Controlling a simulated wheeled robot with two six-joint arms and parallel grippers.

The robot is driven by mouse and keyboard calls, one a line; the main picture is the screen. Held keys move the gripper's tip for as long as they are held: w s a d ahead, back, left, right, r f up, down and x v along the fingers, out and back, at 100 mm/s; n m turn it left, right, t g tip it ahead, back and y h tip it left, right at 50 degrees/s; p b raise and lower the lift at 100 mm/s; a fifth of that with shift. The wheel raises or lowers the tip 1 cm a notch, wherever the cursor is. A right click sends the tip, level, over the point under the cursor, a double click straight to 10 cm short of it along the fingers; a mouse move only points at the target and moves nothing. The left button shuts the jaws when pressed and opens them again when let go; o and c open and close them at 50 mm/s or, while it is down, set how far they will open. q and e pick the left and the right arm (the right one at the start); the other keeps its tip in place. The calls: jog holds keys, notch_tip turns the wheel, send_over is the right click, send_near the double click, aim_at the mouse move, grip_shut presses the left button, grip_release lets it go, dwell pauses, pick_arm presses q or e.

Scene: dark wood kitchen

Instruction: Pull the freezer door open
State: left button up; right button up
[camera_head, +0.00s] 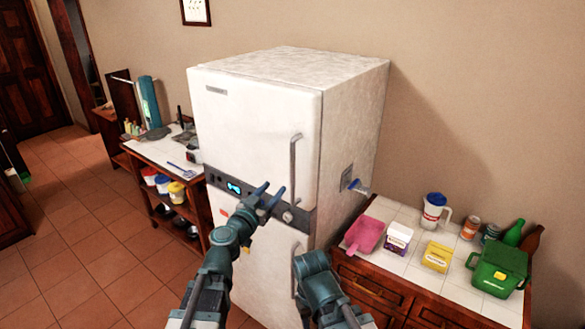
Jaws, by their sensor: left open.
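A white two-door fridge-freezer (290,72) stands against the wall. Its upper door (250,125) and lower door (262,268) both look shut; I cannot tell which one is the freezer door. The upper door has a vertical grey handle (294,168) near its right edge. The lower door's handle (294,262) is partly hidden by my right arm. My left gripper (274,189) is open and empty, its fingers pointing up in front of the control panel, below and left of the upper handle. My right arm is folded at the bottom centre; its gripper is not seen.
A tiled counter (395,262) on the right holds a pink scoop (365,234), a green bin (498,268), boxes, a jug and bottles. A shelf unit (150,160) with jars and bowls stands left of the fridge. The tiled floor (85,255) at left is clear.

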aim_at(291, 168)
pick_arm(q)
jog(key=shift+w, duration=0.1)
jog(key=x, duration=1.3)
jog(key=shift+w+d, duration=0.2)
jog(key=shift+w, duration=0.1)
grip_shut()
dwell(0.9)
